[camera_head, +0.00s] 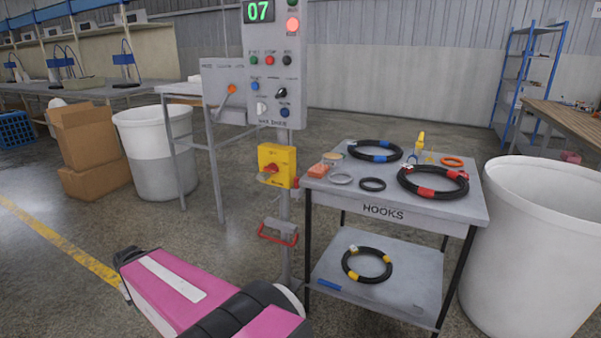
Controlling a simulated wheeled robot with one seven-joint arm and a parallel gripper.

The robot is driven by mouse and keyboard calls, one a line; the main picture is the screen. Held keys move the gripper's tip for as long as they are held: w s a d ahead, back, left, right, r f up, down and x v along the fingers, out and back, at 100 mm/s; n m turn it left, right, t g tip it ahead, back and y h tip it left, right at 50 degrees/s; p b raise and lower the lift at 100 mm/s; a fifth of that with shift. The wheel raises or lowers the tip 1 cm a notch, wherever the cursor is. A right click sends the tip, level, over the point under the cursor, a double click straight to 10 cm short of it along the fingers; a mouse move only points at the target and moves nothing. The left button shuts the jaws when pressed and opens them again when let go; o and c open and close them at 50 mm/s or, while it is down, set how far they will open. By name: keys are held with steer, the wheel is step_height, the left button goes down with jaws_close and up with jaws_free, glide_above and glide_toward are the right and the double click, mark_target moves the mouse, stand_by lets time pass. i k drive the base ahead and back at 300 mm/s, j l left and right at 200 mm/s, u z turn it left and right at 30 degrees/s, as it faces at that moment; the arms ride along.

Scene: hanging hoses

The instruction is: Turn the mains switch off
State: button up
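The mains switch is a yellow box (288,157) with a red rotary knob (268,172) on its front. It is mounted on a grey post below the grey control panel (262,90). The knob's handle looks roughly level, but its marks are too small to read. My pink and black arm crosses the bottom of the view, to the left of and below the switch, apart from it. My gripper does not show.
A table labelled HOOKS (384,212) with coiled hoses stands right of the post. A red-handled bracket (279,233) sticks out below the switch. White bins stand left (165,180) and right (545,250).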

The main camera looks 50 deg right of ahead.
mark_target(272, 168)
steer(key=z, duration=1.6)
